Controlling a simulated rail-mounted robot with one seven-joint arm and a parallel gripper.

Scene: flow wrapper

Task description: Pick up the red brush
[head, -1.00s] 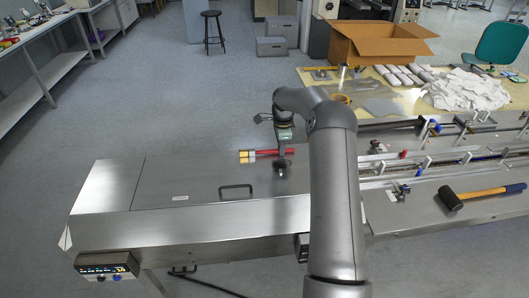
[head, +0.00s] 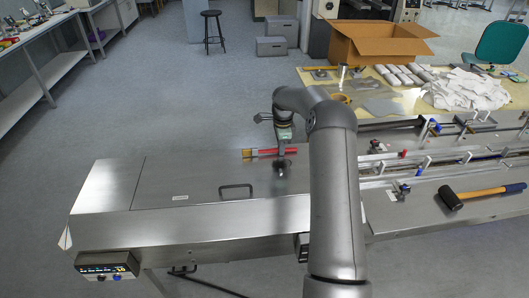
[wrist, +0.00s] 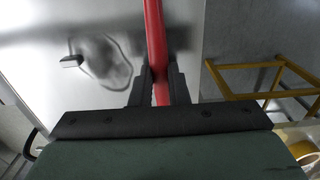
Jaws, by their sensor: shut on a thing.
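The red brush (head: 291,151) shows in the head view above the back part of the steel machine cover, its pale yellow bristle end to the left and its red handle to the right. My gripper (head: 282,152) is shut on the red handle. In the wrist view the red handle (wrist: 154,35) runs down from the top edge between the two dark fingers of my gripper (wrist: 160,92). The bristle end is not visible in the wrist view. The brush appears slightly above the cover, but the gap is hard to judge.
The steel cover (head: 190,170) has a black handle (head: 236,190) near its middle. A black mallet (head: 451,198) lies at the right on the machine. A table behind holds a cardboard box (head: 375,45) and white cloths (head: 470,90). The left of the cover is clear.

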